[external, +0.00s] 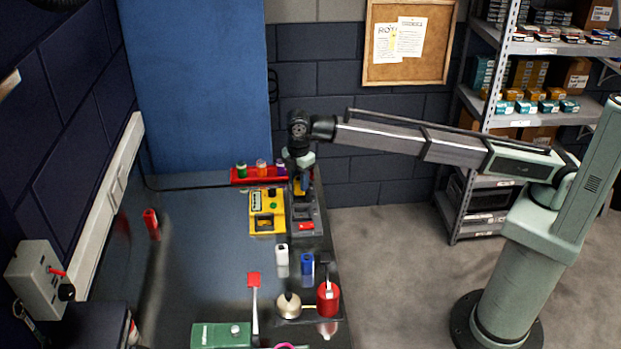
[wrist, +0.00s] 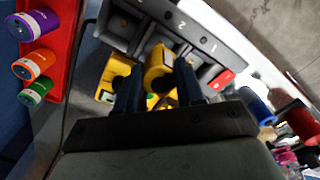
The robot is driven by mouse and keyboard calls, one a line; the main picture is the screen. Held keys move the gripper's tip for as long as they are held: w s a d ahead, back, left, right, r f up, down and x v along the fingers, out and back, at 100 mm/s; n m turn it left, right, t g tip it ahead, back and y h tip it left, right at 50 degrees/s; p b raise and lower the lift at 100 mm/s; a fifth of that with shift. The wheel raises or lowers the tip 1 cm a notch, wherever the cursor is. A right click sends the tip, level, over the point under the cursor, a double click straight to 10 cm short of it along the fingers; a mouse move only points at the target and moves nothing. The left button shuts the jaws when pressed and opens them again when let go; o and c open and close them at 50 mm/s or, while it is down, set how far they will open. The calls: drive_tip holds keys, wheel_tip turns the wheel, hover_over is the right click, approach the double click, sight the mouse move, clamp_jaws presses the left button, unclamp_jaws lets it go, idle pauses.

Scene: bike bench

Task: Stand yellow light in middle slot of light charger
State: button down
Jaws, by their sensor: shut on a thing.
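The yellow light (wrist: 158,62) is between the two fingers of my gripper (wrist: 158,84) in the wrist view, and the jaws are shut on it. In the external view my gripper (external: 300,178) points down over the back part of the grey light charger (external: 307,240). The charger's numbered edge (wrist: 190,33) shows in the wrist view, with the yellow light over its middle area. I cannot tell whether the light's lower end is inside a slot. A red light (wrist: 222,79) sits at the end by number 1; it also shows in the external view (external: 306,226).
A yellow box-like device (external: 268,222) stands close left of the charger. A red rack (external: 240,180) holds green, orange and purple lights behind. White (external: 282,256) and blue (external: 307,264) bottles stand in front. The left-middle bench is mostly clear.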

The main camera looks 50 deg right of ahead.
sight(299, 191)
drive_tip(key=shift+f, duration=1.75)
drive_tip(key=shift+f, duration=0.55)
drive_tip(key=c, duration=1)
unclamp_jaws()
drive_tip(key=shift+r, duration=5.45)
drive_tip(key=shift+d, duration=0.1)
